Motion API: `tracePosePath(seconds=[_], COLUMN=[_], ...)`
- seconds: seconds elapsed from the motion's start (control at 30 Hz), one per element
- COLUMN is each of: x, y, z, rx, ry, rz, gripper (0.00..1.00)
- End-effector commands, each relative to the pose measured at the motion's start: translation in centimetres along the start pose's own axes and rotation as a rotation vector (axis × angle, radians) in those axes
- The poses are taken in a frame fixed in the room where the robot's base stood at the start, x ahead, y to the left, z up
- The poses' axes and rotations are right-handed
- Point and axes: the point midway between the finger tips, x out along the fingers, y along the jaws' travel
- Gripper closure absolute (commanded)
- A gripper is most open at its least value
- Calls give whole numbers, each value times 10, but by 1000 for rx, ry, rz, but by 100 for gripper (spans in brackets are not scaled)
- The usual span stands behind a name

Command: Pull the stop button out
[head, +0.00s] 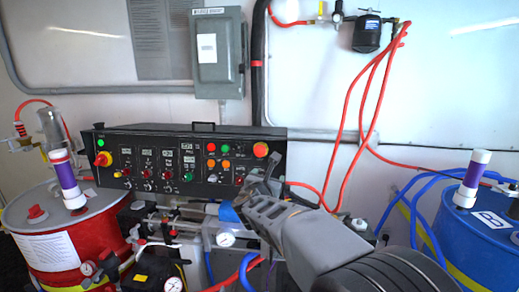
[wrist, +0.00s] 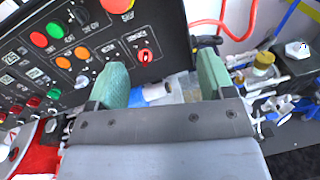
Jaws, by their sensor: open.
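The stop button is a red mushroom head (head: 260,149) at the upper right end of the black control panel (head: 135,150) in the head view. In the wrist view the stop button (wrist: 117,4) is cut off by the top edge, with some yellow showing below it. My gripper (head: 258,190) is in front of the panel's lower right end, below the button. In the wrist view my gripper (wrist: 164,80) has its two green finger pads wide apart with nothing gripped between them. The button lies above the left pad in that view, apart from it.
A red key-like switch (wrist: 144,55) and several coloured buttons sit close to the left pad. Red hoses (head: 350,110) hang at the right. A red drum (head: 70,235) stands left, a blue drum (head: 475,235) right. Gauges and pipework crowd the space below the panel.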

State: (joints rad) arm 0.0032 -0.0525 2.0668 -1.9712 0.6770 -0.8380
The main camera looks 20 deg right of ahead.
Motion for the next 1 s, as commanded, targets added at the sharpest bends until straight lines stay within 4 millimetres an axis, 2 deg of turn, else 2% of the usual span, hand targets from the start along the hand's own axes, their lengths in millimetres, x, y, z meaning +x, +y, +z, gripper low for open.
tracePosePath(seconds=[0.1,0.3,0.47,0.8,1.0], x=[9,18,37,101,130], y=[22,42,48,58,63], z=[10,16,19,25,28], rx=[-195,-362,-388,-385,-383], ry=[-57,-110,-119,-117,-118], rz=[76,138,147,147,147], gripper=[25,25,25,25,25])
